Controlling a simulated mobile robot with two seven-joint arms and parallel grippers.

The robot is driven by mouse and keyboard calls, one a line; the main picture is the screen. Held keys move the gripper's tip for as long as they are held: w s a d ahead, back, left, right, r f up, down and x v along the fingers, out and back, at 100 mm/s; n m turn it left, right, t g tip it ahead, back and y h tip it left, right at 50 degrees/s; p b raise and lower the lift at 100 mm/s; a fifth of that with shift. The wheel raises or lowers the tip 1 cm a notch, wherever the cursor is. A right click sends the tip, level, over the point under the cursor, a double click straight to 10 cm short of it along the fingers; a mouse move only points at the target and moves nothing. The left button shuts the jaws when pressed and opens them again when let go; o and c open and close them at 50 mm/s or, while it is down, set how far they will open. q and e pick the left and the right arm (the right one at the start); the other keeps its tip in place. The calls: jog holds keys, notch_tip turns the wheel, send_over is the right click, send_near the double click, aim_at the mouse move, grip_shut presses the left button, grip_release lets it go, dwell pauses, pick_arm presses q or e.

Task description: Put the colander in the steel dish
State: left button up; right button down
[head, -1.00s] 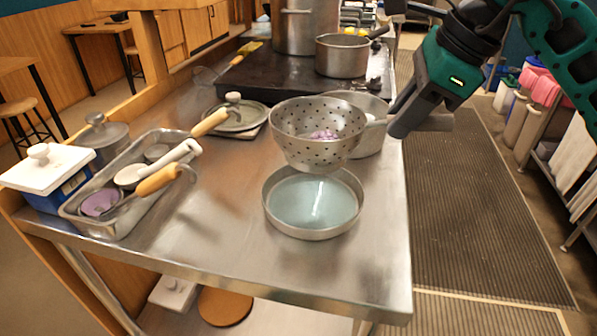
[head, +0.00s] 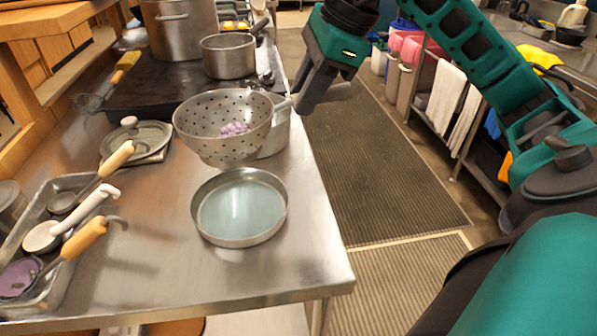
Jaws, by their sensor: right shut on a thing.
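The colander (head: 205,135) is a perforated metal bowl with some purple beans (head: 233,129) inside. It is held above the counter, just behind and over the far rim of the steel dish. The steel dish (head: 240,238) is a round, shallow pan with a pale bluish floor, and it stands empty on the counter. My right gripper (head: 299,103) is shut on the colander's handle at the colander's right side. Its fingertips are partly hidden. My left gripper is out of view.
A metal pot (head: 275,136) stands right behind the colander. A tray with ladles (head: 62,285) is at left, and a round lid (head: 150,141) lies farther back. A saucepan (head: 228,58) stands on the dark stove. The counter around the dish's front is clear.

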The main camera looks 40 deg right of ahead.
pick_arm(q)
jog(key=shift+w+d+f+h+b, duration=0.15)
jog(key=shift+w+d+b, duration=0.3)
jog(key=shift+b, duration=0.55)
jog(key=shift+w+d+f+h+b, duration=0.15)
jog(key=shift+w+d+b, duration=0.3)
jog(key=shift+b, duration=0.5)
pick_arm(e)
jog(key=shift+f, duration=6.9)
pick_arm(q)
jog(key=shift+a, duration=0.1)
pick_arm(e)
jog(key=shift+f+b, duration=0.25)
jog(key=shift+b, duration=0.05)
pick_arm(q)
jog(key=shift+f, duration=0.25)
pick_arm(e)
jog(key=c, duration=1)
grip_release()
jog(key=shift+o, duration=0.2)
jog(key=shift+r, duration=0.1)
